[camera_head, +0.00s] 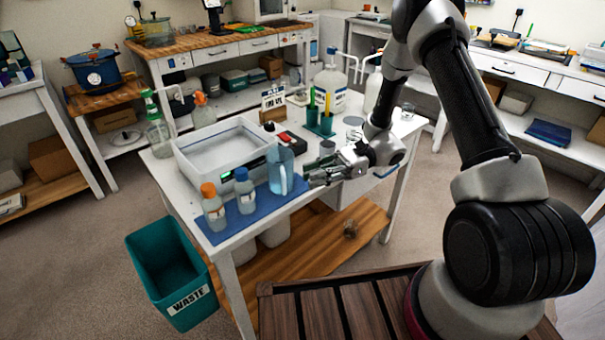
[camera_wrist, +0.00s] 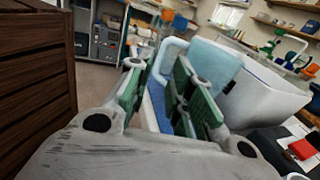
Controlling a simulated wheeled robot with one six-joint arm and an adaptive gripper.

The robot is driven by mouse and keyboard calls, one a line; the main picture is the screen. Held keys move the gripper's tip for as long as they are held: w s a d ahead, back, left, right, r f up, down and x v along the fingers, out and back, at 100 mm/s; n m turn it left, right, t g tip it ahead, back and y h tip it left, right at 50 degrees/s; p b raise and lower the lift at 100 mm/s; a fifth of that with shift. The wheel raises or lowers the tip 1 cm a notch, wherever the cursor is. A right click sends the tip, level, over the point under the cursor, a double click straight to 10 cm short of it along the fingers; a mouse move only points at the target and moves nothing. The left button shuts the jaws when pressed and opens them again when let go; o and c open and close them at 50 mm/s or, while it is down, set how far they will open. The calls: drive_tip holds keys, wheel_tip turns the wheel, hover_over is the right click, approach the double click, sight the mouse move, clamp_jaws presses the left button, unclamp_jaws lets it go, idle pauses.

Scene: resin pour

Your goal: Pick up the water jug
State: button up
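The water jug (camera_head: 280,172) is a translucent light blue pitcher. It stands upright on a blue mat (camera_head: 228,232) at the front of the white table. My gripper (camera_head: 314,179) is just right of the jug, low and close to its handle side. In the wrist view the jug (camera_wrist: 212,64) is straight ahead, with its pale handle showing between the fingers' directions. My gripper (camera_wrist: 158,92) is open there, its green-padded fingers apart. I cannot tell whether the handle is between the fingertips or just beyond them, or whether they touch it.
An orange-capped bottle (camera_head: 214,210) and a blue-capped bottle (camera_head: 245,192) stand left of the jug on the mat. A white tub (camera_head: 195,168) stands close behind. A green cup with tools (camera_head: 320,125) is behind my gripper. A teal waste bin (camera_head: 165,262) is on the floor.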

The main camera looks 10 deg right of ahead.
drive_tip(key=shift+m+t+y, duration=0.3)
drive_tip(key=shift+m, duration=0.2)
drive_tip(key=x, duration=0.4)
drive_tip(key=f+x, duration=0.1)
drive_tip(key=x, duration=0.2)
drive_tip(key=shift+a, duration=0.1)
clamp_jaws()
